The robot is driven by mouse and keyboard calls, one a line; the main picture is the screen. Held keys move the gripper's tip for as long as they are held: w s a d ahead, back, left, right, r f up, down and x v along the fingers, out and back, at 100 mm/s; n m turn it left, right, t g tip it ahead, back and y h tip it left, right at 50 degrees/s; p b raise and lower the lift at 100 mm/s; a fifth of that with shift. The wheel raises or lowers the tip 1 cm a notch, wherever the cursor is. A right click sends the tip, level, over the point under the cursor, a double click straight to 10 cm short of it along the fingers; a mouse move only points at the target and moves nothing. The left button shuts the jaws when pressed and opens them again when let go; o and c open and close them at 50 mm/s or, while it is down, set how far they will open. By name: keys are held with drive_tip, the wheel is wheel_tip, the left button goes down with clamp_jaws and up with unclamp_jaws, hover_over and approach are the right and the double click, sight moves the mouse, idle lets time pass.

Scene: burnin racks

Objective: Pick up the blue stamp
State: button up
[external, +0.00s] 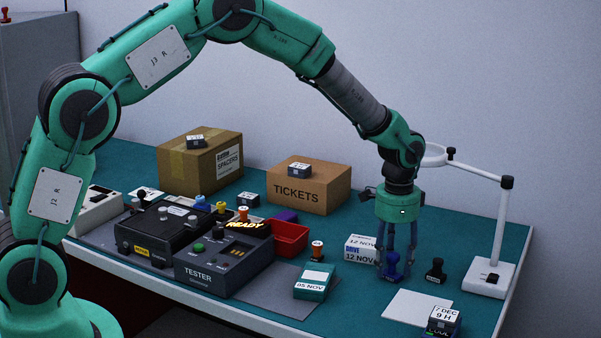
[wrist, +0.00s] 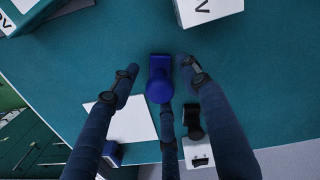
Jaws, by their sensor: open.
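The blue stamp (external: 391,266) stands on the green table top, below my gripper (external: 394,255) in the external view. In the wrist view the stamp (wrist: 160,82), with a round knob handle and a flat base, lies between the dark fingers of my gripper (wrist: 159,80). The fingers are spread apart, one to each side and a third at the lower edge of the knob. I cannot tell whether any finger touches the stamp.
A black stamp (external: 435,271) stands close to the right. A white sheet (external: 420,306) lies in front. A magnifier lamp (external: 503,215) rises at the right edge. A cardboard TICKETS box (external: 316,194) stands behind left.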

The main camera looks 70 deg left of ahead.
sight(394, 253)
clamp_jaws()
drive_tip(key=shift+r, duration=0.15)
idle(0.4)
wheel_tip(394, 253, up, 10)
drive_tip(key=shift+f+p, duration=0.15)
drive_tip(key=shift+p, duration=0.75)
